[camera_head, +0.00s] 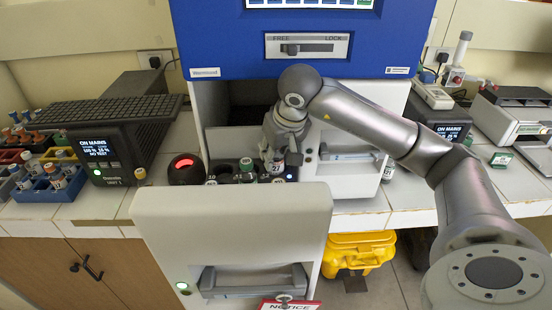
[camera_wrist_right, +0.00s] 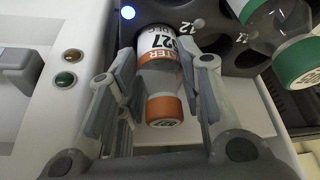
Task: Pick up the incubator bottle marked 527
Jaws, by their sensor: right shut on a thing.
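The bottle marked 527 (camera_wrist_right: 160,75) has an orange cap and a white label with an orange band. It shows in the right wrist view between the two fingers of my right gripper (camera_wrist_right: 158,98), which is shut on it. In the head view the bottle (camera_head: 277,168) is partly hidden under my right gripper (camera_head: 274,155). Its far end meets the dark numbered rack (camera_wrist_right: 215,50) of the pulled-out drawer; I cannot tell whether it is still seated in its hole. My left gripper is not in view.
The open drawer front (camera_head: 235,225) stands before the rack. A dark red-lit device (camera_head: 186,169) is to the left.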

